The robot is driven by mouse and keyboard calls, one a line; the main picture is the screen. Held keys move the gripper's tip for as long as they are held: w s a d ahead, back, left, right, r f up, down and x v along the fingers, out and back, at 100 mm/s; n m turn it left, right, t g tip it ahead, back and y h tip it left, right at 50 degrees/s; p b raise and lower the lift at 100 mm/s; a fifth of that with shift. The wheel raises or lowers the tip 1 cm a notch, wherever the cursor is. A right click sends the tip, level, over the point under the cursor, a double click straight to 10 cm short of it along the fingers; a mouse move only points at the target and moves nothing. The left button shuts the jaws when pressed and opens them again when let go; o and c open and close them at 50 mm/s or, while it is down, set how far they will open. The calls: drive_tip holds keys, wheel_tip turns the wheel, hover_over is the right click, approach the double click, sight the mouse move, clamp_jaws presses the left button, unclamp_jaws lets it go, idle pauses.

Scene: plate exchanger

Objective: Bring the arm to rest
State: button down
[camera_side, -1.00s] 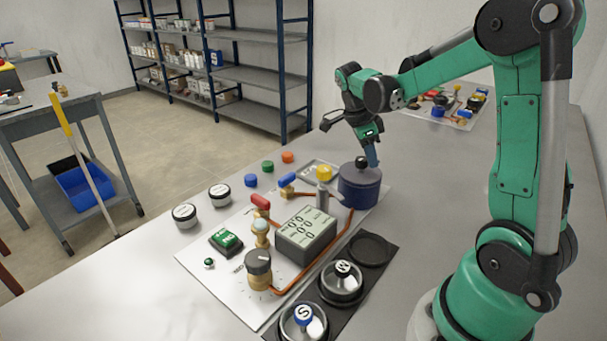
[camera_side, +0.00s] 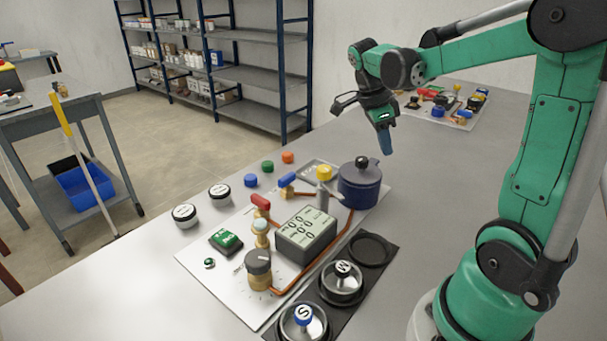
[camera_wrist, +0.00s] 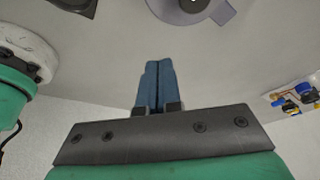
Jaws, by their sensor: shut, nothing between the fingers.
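My gripper (camera_side: 387,149) hangs in the air above the table, up and to the right of the dark blue lidded pot (camera_side: 359,188). Its blue fingers are shut together with nothing between them. In the wrist view the gripper (camera_wrist: 156,66) shows as two blue fingers side by side over the bare table. The pot stands at the back right corner of the white board (camera_side: 215,270) and is apart from the gripper.
The board holds a grey display box (camera_side: 305,233), a brass knob fitting (camera_side: 259,270) and copper pipe. A black tray (camera_side: 384,250) with two lidded pans lies in front. Another board (camera_side: 440,106) lies farther back. The table right of the pot is clear.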

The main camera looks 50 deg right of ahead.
wheel_tip(320, 180, up, 5)
drive_tip(key=w, duration=0.2)
drive_tip(key=a+f+n+t+y, duration=0.1)
drive_tip(key=a+f+n+t, duration=0.1)
drive_tip(key=a+n+t, duration=0.3)
drive_tip(key=a+f+n+t+y, duration=0.1)
drive_tip(key=a+f+n+t, duration=0.2)
drive_tip(key=a+n, duration=1.1)
drive_tip(key=n+t, duration=0.2)
drive_tip(key=n, duration=0.6)
drive_tip(key=shift+w+y, duration=0.15)
drive_tip(key=shift+y, duration=0.25)
